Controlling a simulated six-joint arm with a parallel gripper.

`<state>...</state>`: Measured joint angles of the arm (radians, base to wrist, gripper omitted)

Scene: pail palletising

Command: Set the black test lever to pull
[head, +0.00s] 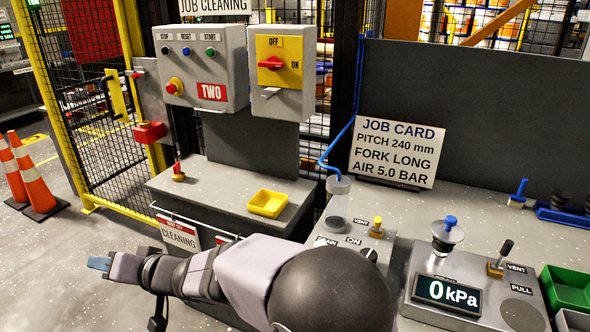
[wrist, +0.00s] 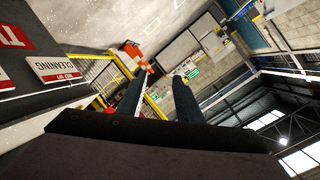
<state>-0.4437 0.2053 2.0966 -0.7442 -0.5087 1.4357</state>
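The black test lever (head: 503,254) stands on a brass base on the grey test unit at the right in the head view. It leans up and to the right, towards the back. The VENT label (head: 516,268) is beside it, and the PULL label (head: 521,289) is nearer the front. My gripper (head: 99,263) is far to the left in the head view, well away from the lever. In the wrist view my gripper (wrist: 160,77) has its two dark fingers apart with nothing between them. The lever is not in the wrist view.
The kPa display (head: 447,294) reads 0, with a blue-topped suction cup (head: 447,234) behind it. A yellow lever (head: 377,227) stands left of the unit. A green bin (head: 570,289) is at its right. The job card (head: 397,152) stands behind. A yellow tray (head: 267,203) sits on the left bench.

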